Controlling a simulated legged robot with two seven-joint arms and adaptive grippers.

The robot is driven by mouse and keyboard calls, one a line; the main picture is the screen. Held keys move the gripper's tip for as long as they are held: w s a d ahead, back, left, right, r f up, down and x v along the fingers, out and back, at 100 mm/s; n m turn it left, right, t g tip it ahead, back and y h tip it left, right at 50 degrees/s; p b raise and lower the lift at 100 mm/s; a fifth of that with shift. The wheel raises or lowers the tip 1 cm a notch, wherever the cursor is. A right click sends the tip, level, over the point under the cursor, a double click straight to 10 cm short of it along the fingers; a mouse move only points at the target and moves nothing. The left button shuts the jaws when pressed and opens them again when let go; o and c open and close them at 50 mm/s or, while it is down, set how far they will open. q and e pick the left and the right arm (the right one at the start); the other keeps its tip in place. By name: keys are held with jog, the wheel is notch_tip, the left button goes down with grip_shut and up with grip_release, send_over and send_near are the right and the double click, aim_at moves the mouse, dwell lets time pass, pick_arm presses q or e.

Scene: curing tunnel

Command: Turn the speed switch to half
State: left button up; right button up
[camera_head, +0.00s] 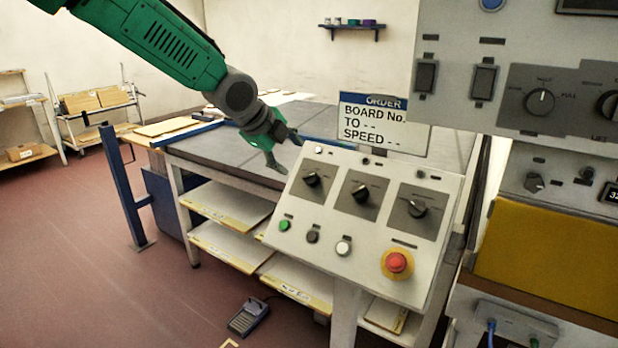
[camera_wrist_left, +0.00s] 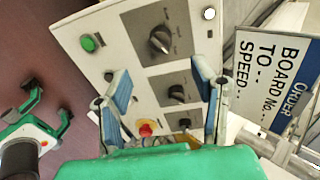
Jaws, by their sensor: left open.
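A sloped white control panel (camera_head: 318,237) carries three black rotary switches in a row: left (camera_head: 312,179), middle (camera_head: 361,194) and right (camera_head: 417,208). Their small labels are too blurred to read, so I cannot tell which is the speed switch. My left gripper (camera_head: 282,151) is open and empty, above and left of the left switch, apart from the panel. In the left wrist view its fingers (camera_wrist_left: 162,75) spread in front of the panel, where the switches also show (camera_wrist_left: 161,40). My right gripper (camera_wrist_left: 48,110) appears open at that view's left edge.
Green, black and white buttons and a red mushroom button (camera_head: 397,263) sit below the switches. An order sign (camera_head: 385,120) reads "BOARD No.", "TO" and "SPEED" with dashes. A grey cabinet (camera_head: 470,120) with more switches overhangs the right. A grey-topped table (camera_head: 235,150) stands behind.

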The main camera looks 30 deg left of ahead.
aim_at(307, 174)
pick_arm(q)
jog(key=x, duration=1.1)
jog(key=shift+w, duration=0.1)
jog(key=c, duration=1.1)
